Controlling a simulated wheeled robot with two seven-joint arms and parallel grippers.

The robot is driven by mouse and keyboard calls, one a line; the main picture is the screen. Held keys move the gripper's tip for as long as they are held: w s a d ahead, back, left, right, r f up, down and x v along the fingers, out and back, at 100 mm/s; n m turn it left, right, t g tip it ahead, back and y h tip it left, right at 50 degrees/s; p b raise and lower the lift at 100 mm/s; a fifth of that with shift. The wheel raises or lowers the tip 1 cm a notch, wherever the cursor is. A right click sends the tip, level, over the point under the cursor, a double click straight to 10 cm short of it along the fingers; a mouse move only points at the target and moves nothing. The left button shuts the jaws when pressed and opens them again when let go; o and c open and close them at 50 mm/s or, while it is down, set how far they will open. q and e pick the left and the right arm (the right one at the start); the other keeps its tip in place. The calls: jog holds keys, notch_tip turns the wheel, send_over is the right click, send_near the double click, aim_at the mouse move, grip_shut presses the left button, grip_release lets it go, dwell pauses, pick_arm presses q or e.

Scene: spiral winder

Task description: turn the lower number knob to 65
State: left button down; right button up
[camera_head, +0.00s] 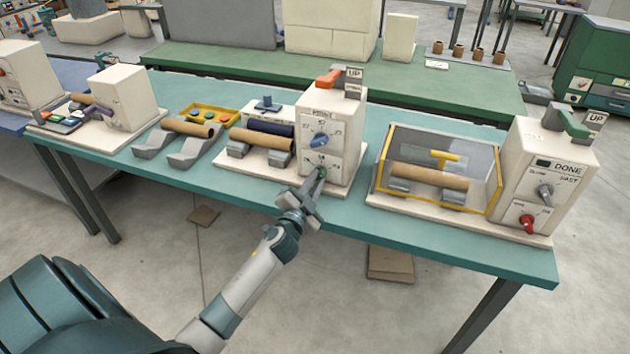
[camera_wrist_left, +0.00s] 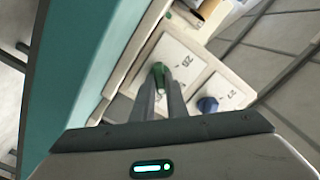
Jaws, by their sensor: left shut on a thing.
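The cream machine (camera_head: 345,110) in the middle of the teal table has a blue pointer knob (camera_head: 319,140) on its front and a small green lower knob (camera_head: 322,171) below it. My left gripper (camera_head: 320,176) reaches up to the green knob from the front. In the left wrist view the fingers (camera_wrist_left: 160,98) are shut on the green knob (camera_wrist_left: 158,73), which shows between and beyond their tips. The blue knob (camera_wrist_left: 207,104) sits to the right, untouched. The fingers partly hide the lower dial, and its setting is not readable. My right gripper is not in view.
An orange lever (camera_head: 328,78) beside an UP sign tops the machine. A cardboard tube (camera_head: 262,139) lies to its left. A yellow-framed clear guard (camera_head: 440,165) and another machine with a red knob (camera_head: 527,222) stand right.

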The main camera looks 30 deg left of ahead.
pick_arm(q)
jog(key=shift+m, duration=1.5)
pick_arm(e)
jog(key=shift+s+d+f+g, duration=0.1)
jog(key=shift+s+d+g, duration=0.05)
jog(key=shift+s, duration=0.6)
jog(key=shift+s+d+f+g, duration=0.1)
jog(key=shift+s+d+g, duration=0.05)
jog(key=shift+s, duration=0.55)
